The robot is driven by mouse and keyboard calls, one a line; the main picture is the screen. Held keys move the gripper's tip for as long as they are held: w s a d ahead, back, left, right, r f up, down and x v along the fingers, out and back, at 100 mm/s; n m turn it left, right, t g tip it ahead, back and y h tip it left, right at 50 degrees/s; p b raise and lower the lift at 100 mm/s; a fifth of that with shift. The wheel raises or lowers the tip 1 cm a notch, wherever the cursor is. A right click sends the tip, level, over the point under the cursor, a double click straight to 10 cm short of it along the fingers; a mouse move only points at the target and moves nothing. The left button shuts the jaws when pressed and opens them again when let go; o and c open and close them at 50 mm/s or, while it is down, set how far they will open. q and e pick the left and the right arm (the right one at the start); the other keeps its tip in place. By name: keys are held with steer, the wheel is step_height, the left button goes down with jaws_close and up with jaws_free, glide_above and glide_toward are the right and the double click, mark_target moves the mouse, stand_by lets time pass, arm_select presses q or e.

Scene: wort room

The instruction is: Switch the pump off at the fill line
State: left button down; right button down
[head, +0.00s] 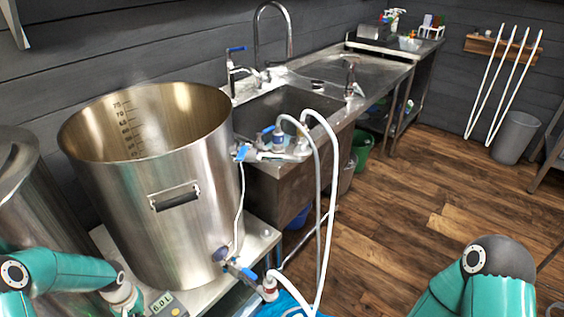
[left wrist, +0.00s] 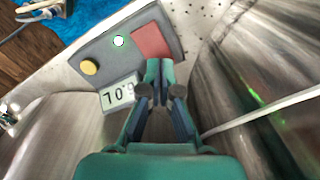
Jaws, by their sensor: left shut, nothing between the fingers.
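The large steel kettle (head: 175,225) has a volume scale inside; I see no liquid surface. My right gripper is out of view.
Hoses (head: 330,190) with blue-handled valves run beside the kettle. A sink (head: 285,110) and steel counter stand behind. Another steel vessel (head: 18,190) is at the left. The wooden floor at the right is mostly open, with a grey bin (head: 514,138).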

arm_select(q)
steer(key=shift+f+b, duration=0.75)
steer(key=shift+f, duration=0.1)
steer(key=shift+r+p, duration=1.45)
steer(key=shift+r, duration=1.65)
